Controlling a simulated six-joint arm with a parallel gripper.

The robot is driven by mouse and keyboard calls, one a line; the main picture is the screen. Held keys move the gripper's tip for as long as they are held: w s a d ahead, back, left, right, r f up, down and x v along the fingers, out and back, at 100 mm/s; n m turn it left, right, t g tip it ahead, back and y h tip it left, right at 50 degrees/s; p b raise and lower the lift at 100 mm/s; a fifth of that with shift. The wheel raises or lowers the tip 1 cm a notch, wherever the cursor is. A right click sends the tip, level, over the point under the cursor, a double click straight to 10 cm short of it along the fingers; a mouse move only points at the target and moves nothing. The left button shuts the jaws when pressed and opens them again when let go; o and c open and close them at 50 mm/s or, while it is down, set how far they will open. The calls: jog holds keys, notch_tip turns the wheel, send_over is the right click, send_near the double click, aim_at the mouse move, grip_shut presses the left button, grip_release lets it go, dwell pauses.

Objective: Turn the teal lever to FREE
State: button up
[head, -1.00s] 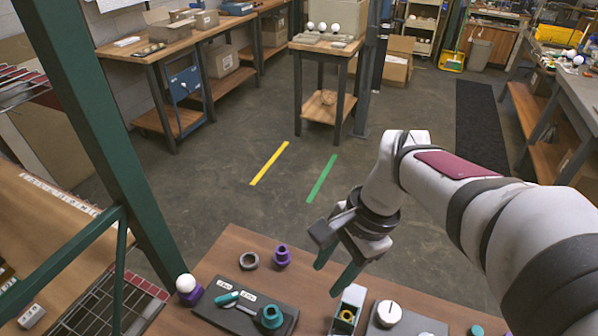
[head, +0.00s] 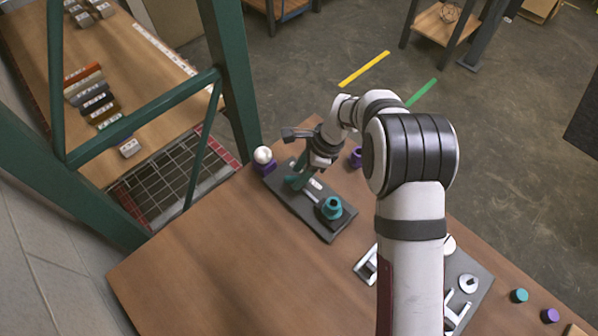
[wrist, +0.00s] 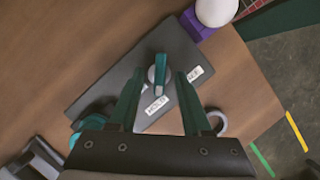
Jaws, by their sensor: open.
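The teal lever (wrist: 160,78) stands on a dark grey plate (wrist: 110,87) in the wrist view, on a small round pivot. Its lower end points toward the lower white label (wrist: 157,105), which seems to read HOLD. A second label (wrist: 194,75), partly hidden by a finger, lies to its right. My gripper (wrist: 159,78) is open, one teal finger on each side of the lever, with gaps. Contact is not visible. In the head view my gripper (head: 299,174) is low over the plate's far end (head: 322,228); the lever is hard to separate from the fingers there.
A teal stepped knob (head: 331,207) stands on the same plate. A white ball (head: 263,155) on a purple base is close to the plate's far left end. The wooden table (head: 215,260) is clear front left.

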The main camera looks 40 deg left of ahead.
jog(key=shift+s+a+f, duration=0.1)
jog(key=shift+a+f, duration=0.05)
jog(key=shift+f, duration=0.2)
grip_shut()
